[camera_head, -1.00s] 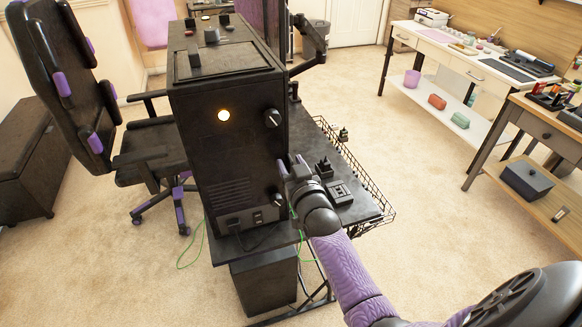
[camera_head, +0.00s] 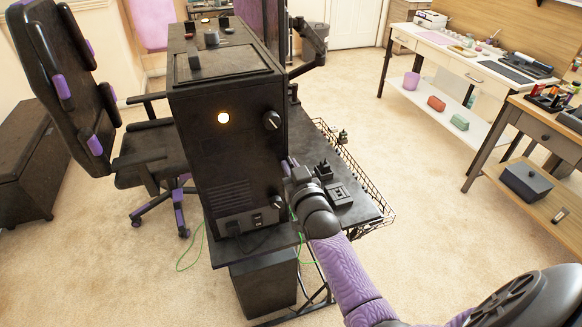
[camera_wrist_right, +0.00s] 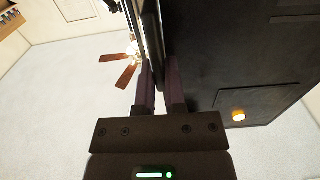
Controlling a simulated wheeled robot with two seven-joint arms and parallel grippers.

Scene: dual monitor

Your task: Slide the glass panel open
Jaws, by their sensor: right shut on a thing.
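A tall black computer case (camera_head: 228,140) with a round lit button stands on a black desk. Its right side, where the glass panel would be, is seen almost edge-on in the head view. My right gripper (camera_head: 289,168) is at the lower part of the case's right front edge. In the right wrist view its two fingers (camera_wrist_right: 160,80) are close together, shut around the thin edge of the glass panel (camera_wrist_right: 153,30). The dark case (camera_wrist_right: 240,60) fills the upper right there. The exact contact is hard to see. My left gripper is not in view.
The desk (camera_head: 350,208) holds small black items right of the case, beside a wire basket (camera_head: 362,180). A black chair (camera_head: 150,150) stands at the left. A white table (camera_head: 470,70) and a wooden desk (camera_head: 535,118) stand at the right. Carpet between is clear.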

